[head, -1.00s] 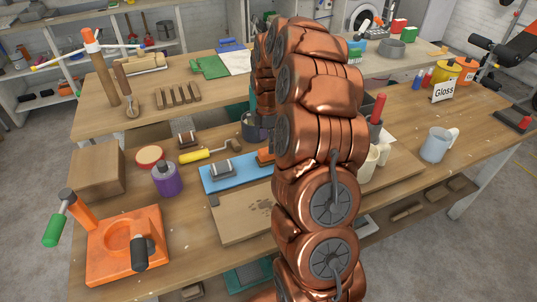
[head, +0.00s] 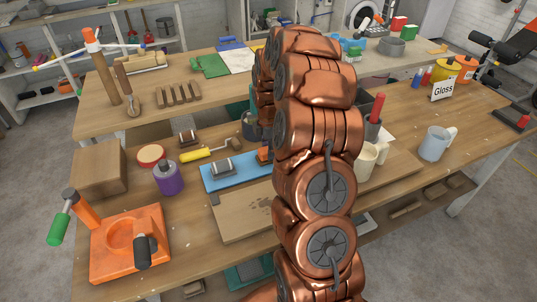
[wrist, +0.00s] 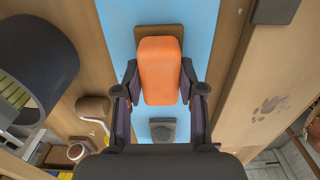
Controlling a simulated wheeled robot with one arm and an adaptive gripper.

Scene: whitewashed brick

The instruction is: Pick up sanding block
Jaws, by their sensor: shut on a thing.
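The sanding block (wrist: 160,72) is an orange block with a brown part showing at its far end in the wrist view. My gripper (wrist: 160,82) has one finger on each side of it and is shut on it. The block is over the blue mat (wrist: 202,30); I cannot tell whether it touches the mat. In the head view a bit of its orange (head: 263,155) shows beside my arm, which hides the gripper.
A grey-topped block (head: 222,168) lies on the blue mat.

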